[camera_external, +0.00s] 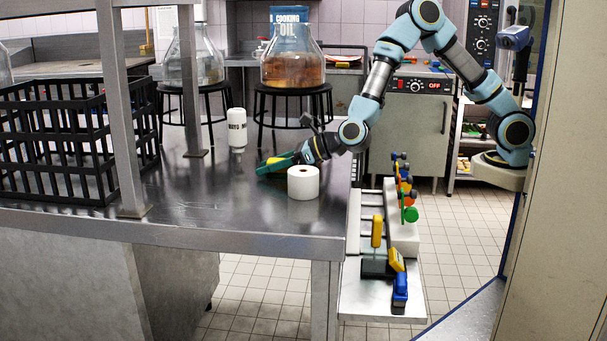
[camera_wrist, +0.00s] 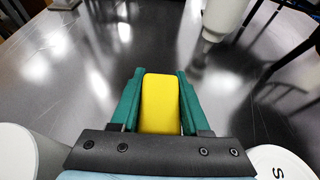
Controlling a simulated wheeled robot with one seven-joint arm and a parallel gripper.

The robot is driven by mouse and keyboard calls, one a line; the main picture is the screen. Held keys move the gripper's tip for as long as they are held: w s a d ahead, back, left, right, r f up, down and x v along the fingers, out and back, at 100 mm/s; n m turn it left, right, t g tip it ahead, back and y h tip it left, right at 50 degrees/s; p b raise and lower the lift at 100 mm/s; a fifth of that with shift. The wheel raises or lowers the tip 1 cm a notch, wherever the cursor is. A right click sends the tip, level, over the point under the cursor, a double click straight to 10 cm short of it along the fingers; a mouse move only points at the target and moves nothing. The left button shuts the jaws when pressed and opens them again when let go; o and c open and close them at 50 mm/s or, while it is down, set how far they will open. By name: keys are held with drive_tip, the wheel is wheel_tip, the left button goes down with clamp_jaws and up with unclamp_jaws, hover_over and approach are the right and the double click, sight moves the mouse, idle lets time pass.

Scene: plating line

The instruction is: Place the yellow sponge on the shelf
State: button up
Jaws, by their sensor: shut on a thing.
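The yellow sponge (camera_wrist: 160,100) lies between the two green fingers of my gripper (camera_wrist: 158,88) in the wrist view, with both fingers along its sides. In the external view my gripper (camera_external: 272,165) is low over the steel table, behind a white paper roll, and only a little yellow of the sponge (camera_external: 276,160) shows. I cannot tell whether the sponge touches the table top. A low metal shelf (camera_external: 352,302) with tools on it is at the right end of the table; I cannot tell whether it is the task's shelf.
The white roll (camera_external: 303,184) stands close to my gripper. A white mayo bottle (camera_external: 237,130) stands upside down behind it. A black crate (camera_external: 60,150) and a grey post (camera_external: 122,120) are at the left. The steel table (camera_external: 230,215) is bare at its front middle.

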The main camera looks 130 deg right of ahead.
clamp_jaws()
